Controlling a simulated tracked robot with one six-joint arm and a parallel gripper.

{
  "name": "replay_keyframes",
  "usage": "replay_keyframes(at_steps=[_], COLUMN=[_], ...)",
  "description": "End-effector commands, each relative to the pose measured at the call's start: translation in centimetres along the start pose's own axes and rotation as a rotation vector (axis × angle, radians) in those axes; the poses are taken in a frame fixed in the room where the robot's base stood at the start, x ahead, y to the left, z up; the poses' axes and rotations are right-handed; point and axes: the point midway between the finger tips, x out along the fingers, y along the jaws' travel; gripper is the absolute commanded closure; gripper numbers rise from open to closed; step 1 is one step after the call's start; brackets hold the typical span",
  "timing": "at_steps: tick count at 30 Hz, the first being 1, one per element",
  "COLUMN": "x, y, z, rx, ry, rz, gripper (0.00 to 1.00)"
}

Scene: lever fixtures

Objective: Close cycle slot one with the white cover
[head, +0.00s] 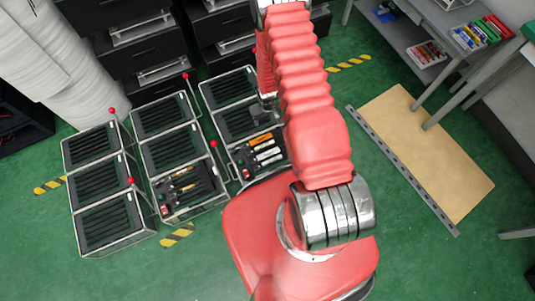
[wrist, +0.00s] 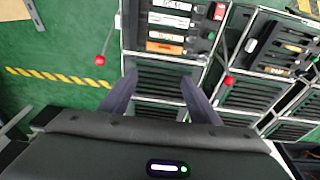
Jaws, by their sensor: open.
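Three wire-framed lever fixtures stand at the left in the head view: left (head: 100,190), middle (head: 165,150) and right (head: 228,90). The right one has an uncovered bay with orange and white labelled bars (head: 265,150); these bars (wrist: 168,30) also show in the wrist view. The middle one has an uncovered bay (head: 182,188) at its near end. Other bays show black slats (wrist: 165,78). Red-ball levers (wrist: 100,60) stand at the frames' sides. I cannot make out a white cover or which bay is slot one. My gripper (wrist: 158,77) is open and empty over black slats beside the labelled bars.
Black drawer units (head: 140,50) stand behind the fixtures. White rolls (head: 55,60) are at the upper left. A tan board (head: 425,155) lies on the green floor at right, near grey tables (head: 455,25). Yellow-black tape strips (head: 178,236) mark the floor.

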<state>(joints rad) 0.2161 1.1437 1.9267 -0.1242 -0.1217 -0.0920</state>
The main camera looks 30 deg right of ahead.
Motion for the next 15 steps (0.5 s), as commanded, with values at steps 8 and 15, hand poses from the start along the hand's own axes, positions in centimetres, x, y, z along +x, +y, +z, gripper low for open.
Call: replay_keyframes(at_steps=[8,15], x=[7.4,10.3], y=[-0.6,-0.9], z=[6.2,9.2], rx=[0.003,0.006], ry=[-0.033,-0.041], rz=[-0.017,-0.025], gripper=[0.44,0.44])
